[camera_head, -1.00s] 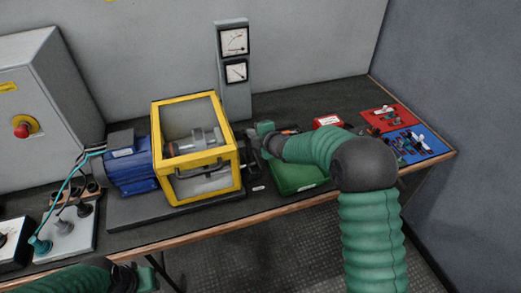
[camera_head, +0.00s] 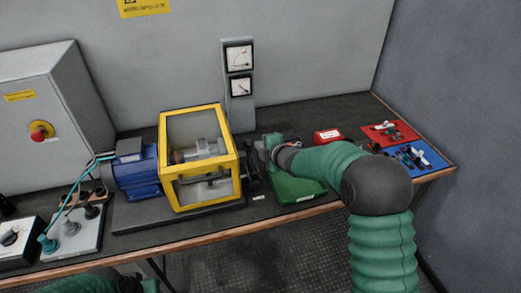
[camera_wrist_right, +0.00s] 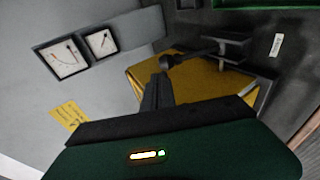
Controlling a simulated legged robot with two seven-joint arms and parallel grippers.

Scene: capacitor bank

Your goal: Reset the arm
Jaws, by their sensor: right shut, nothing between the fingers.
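My right arm comes in from the right in the head view and reaches over the bench. Its right gripper (camera_wrist_right: 157,95) shows in the wrist view as dark fingers closed together, with nothing held. In the head view the right gripper's fingers are small and dark, beside the right side of the yellow-framed guard box (camera_head: 203,205). In the wrist view, the yellow guard (camera_wrist_right: 195,80) and a dark shaft-like part (camera_wrist_right: 205,52) lie beyond the fingers; contact cannot be told. Part of my left arm shows at the bottom left edge of the head view; its fingers are not clear.
A blue motor (camera_head: 137,175) stands left of the guard. A green tray (camera_head: 298,190) lies under my right arm. A red box (camera_head: 327,136), red mat (camera_head: 375,129) and blue mat (camera_head: 442,165) are at right. A meter post (camera_head: 239,108) stands behind. A grey cabinet (camera_head: 70,100) is at left.

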